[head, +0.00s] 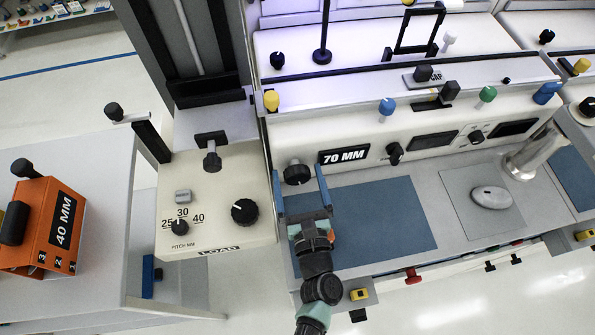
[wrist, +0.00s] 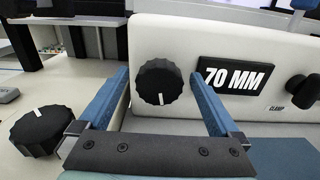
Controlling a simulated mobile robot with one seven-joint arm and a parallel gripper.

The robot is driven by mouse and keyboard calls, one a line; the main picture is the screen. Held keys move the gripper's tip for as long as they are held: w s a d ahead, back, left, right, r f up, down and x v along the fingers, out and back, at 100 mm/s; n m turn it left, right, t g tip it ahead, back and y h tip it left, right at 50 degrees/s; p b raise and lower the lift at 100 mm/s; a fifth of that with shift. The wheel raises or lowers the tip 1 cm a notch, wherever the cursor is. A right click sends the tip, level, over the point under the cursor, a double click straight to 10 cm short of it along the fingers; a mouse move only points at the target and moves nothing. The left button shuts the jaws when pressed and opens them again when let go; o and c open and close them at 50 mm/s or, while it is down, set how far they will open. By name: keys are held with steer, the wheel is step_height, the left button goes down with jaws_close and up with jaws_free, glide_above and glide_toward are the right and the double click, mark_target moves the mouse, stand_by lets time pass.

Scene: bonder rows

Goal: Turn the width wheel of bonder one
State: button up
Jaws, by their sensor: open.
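The width wheel, a black ridged knob (head: 297,173), sits on the white front panel of the bonder, left of a display (head: 344,156) reading 70 MM. In the wrist view the wheel (wrist: 160,82) shows between my fingers, its white mark pointing down. My gripper (head: 299,180) is open, with blue fingers on either side of the wheel as seen from the wrist. The fingers look short of the panel and I see no contact with the wheel. The gripper is above the left end of the blue mat (head: 385,222).
The load unit (head: 225,185) with its pitch knob (head: 180,227) and a black knob (head: 244,211) stands close on the left. A black handle (head: 394,152) sticks out right of the display. A mouse (head: 490,198) lies on a grey pad. An orange 40 MM box (head: 45,225) is at far left.

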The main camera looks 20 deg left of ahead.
steer(key=shift+w+a, duration=0.3)
steer(key=shift+w, duration=0.1)
steer(key=c, duration=1.4)
steer(key=shift+o, duration=0.2)
steer(key=shift+f, duration=0.1)
